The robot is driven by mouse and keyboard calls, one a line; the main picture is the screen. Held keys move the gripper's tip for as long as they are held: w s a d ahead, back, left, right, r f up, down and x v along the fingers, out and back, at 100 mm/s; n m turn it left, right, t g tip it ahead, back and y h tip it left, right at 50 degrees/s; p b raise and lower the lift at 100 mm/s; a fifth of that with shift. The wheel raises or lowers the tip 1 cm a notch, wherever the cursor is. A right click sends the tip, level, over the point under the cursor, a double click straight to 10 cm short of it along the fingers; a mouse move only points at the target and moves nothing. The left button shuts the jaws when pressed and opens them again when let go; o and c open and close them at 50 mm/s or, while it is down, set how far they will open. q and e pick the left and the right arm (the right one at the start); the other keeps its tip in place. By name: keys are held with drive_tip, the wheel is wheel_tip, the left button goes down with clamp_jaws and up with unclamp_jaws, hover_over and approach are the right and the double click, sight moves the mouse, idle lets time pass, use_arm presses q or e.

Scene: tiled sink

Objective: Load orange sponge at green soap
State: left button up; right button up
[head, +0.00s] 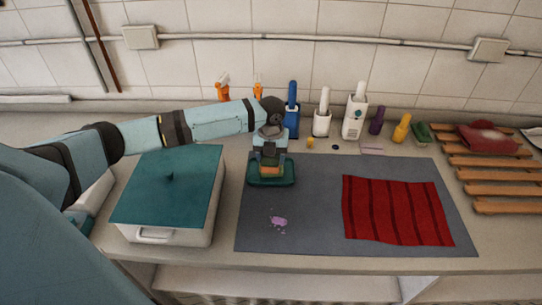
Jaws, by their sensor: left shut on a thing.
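My left gripper (269,158) points down over the left part of the grey mat, shut on a small orange thing that looks like the orange sponge (270,171). Only a narrow strip of the sponge shows between the fingers. Right under it lies a dark green, flat dish-like thing (271,183) on the mat, which may be the green soap. I cannot tell whether the sponge touches it. Another green thing (419,132) lies at the back right beside the wooden rack. My right gripper is not in view.
A white box with a teal lid (168,187) stands left of the grey mat (312,215). A red striped cloth (397,210) covers the mat's right side. Several bottles, one blue (291,118), line the wall. A wooden rack (495,175) stands at right.

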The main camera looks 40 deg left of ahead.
use_arm(q)
drive_tip(key=shift+f, duration=0.5)
idle(0.5)
drive_tip(key=shift+f+p, duration=0.1)
drive_tip(key=shift+p, duration=0.2)
idle(1.9)
wheel_tip(320, 180, up, 3)
drive_tip(key=p, duration=0.2)
drive_tip(key=shift+f+p, duration=0.2)
drive_tip(key=shift+p, duration=0.2)
wheel_tip(320, 180, up, 3)
drive_tip(key=p, duration=0.2)
drive_tip(key=shift+f+p, duration=0.1)
drive_tip(key=shift+p, duration=0.3)
drive_tip(key=shift+r+p, duration=0.9)
